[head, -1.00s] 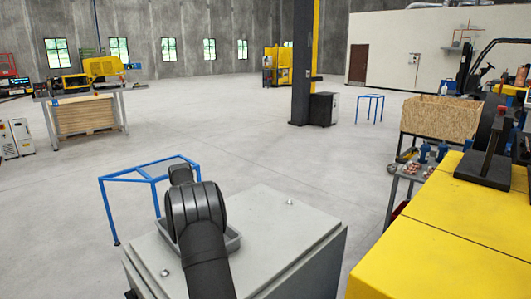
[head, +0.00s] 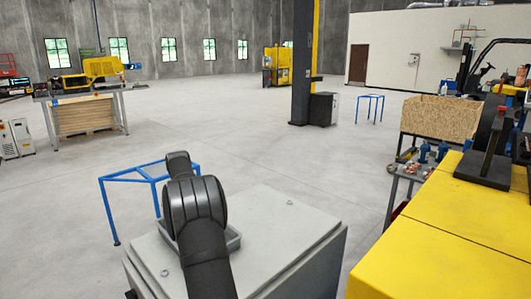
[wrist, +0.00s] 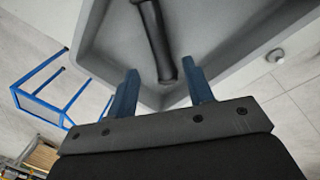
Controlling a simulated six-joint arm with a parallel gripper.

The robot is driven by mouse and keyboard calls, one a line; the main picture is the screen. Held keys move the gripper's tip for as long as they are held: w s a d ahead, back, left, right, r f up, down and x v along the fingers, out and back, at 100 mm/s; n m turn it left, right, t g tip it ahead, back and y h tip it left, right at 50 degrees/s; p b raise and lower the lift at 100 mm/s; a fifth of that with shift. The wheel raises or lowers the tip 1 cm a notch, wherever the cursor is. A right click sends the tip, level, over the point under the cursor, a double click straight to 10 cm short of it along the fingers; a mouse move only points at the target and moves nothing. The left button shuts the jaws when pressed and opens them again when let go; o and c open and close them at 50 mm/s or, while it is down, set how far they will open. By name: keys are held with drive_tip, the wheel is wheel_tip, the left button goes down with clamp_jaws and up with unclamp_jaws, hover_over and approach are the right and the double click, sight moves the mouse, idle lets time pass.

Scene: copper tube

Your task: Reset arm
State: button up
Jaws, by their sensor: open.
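My gripper (wrist: 161,70) is open in the wrist view, its two blue fingers apart over a grey tray. A dark tube-like piece (wrist: 156,42) lies in the tray, its near end seen between the fingertips; no finger appears closed on it. The grey tray (head: 232,244) sits on a grey cabinet in the head view, partly behind my arm; its rim also shows in the wrist view (wrist: 92,32). My gripper is hidden behind my arm in the head view. No copper-coloured tube can be made out clearly near my gripper.
The grey cabinet (head: 290,235) has small knobs on its top. A blue frame stand (head: 130,178) is just behind it at left. A yellow machine (head: 440,240) stands at right, beside a cart (head: 405,175) with small parts. The floor behind is open.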

drive_tip(key=f, duration=0.4)
drive_tip(key=w+f, duration=0.1)
drive_tip(key=f, duration=0.2)
drive_tip(key=shift+f, duration=0.1)
drive_tip(key=shift+w+r, duration=0.15)
drive_tip(key=shift+r, duration=0.1)
wheel_tip(320, 180, up, 4)
drive_tip(key=shift+f, duration=0.25)
drive_tip(key=s+d+r, duration=0.2)
drive_tip(key=d+r, duration=0.5)
drive_tip(key=d, duration=0.5)
drive_tip(key=s+d+m+g+h, duration=0.1)
drive_tip(key=s+d+m+g, duration=0.1)
drive_tip(key=s+d+m, duration=1.7)
drive_tip(key=s+m, duration=0.2)
drive_tip(key=m, duration=0.4)
drive_tip(key=shift+d+f+m+g+h, duration=0.3)
drive_tip(key=shift+d+m+g+h, duration=0.05)
drive_tip(key=shift+m+g+h, duration=0.05)
